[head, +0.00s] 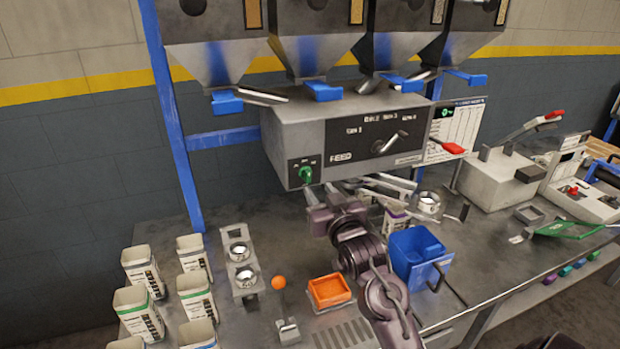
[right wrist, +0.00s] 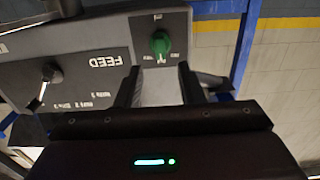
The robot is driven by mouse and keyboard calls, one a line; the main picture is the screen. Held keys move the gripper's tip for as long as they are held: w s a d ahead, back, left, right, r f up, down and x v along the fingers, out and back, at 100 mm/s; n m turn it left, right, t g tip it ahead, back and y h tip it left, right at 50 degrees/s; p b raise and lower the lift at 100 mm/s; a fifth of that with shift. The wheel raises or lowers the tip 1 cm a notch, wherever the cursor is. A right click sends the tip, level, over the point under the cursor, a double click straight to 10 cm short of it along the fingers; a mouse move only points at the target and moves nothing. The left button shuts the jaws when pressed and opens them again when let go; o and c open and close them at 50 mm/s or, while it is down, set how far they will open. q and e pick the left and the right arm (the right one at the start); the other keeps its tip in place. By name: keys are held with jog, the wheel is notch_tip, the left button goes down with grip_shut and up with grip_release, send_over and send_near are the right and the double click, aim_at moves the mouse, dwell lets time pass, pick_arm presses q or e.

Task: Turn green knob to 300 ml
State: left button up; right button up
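The green knob (head: 306,174) sits on the lower left of the grey feed box's front face (head: 347,156). In the right wrist view, where the box appears upside down, the green knob (right wrist: 160,44) is beyond the gap between my fingers. Small marks surround it, too small to read. My right gripper (right wrist: 159,80) is open and empty, its two fingers apart and pointing at the panel, short of the knob. In the head view my right gripper (head: 318,192) is just below and right of the knob. My left gripper is not in view.
A lever (head: 391,142) is on the same panel, with a red-ended handle (head: 452,148) to its right. Hoppers hang above. Below are an orange tray (head: 330,290), a blue bin (head: 415,254), a cup holder (head: 240,262) and several open cartons (head: 139,312).

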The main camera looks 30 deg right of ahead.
aim_at(310, 176)
jog(key=p+x, duration=0.2)
jog(key=x, duration=0.5)
jog(key=shift+c, duration=0.3)
jog(key=c, duration=0.6)
jog(key=shift+m, duration=0.3)
jog(key=m+p, duration=0.1)
jog(key=m, duration=0.2)
jog(key=shift+m+p, duration=0.95)
jog(key=shift+m, duration=1.65)
